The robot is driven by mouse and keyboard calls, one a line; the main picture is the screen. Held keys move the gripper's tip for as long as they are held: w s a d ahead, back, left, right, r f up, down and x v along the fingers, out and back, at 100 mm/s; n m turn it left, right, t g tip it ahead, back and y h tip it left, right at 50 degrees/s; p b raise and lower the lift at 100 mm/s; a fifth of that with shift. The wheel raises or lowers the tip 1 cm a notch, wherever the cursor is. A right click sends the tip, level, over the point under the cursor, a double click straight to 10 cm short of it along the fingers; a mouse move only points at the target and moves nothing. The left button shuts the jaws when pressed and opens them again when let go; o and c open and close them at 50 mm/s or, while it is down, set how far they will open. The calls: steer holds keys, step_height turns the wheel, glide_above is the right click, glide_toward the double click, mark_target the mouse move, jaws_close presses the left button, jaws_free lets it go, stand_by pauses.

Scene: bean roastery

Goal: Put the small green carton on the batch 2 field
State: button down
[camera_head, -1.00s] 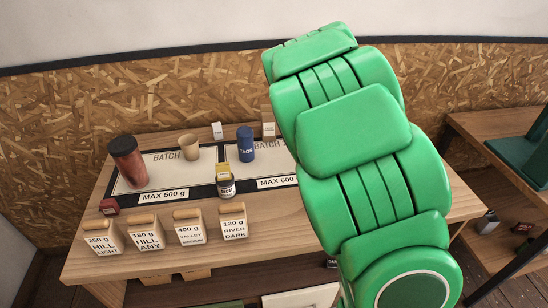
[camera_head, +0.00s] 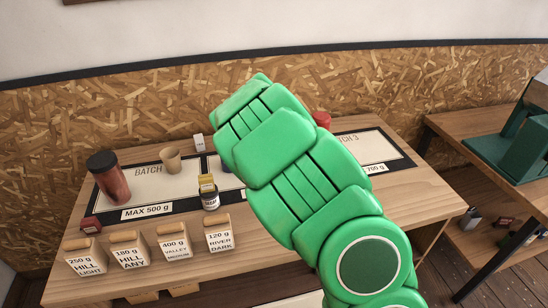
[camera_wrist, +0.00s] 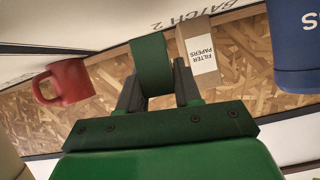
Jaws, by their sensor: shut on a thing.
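In the wrist view my gripper (camera_wrist: 157,77) is shut on a small dark green carton (camera_wrist: 149,62), which sits between its two fingers. Beyond it runs a pale field with the "BATCH 2" lettering (camera_wrist: 172,20). I cannot tell whether the carton touches the surface. In the head view my green arm covers most of the batch 2 field and hides the gripper and the carton.
The wrist view shows a red mug (camera_wrist: 64,82), a brown filter papers box (camera_wrist: 198,62) and a blue canister (camera_wrist: 297,45) near the gripper. In the head view, a tan cup (camera_head: 171,160) and dark red jar (camera_head: 110,180) stand left; batch 3 (camera_head: 358,153) looks clear.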

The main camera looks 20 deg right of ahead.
steer(key=shift+f, duration=1.5)
steer(key=shift+f, duration=0.1)
steer(key=c, duration=0.8)
jaws_free()
steer(key=shift+v, duration=3.8)
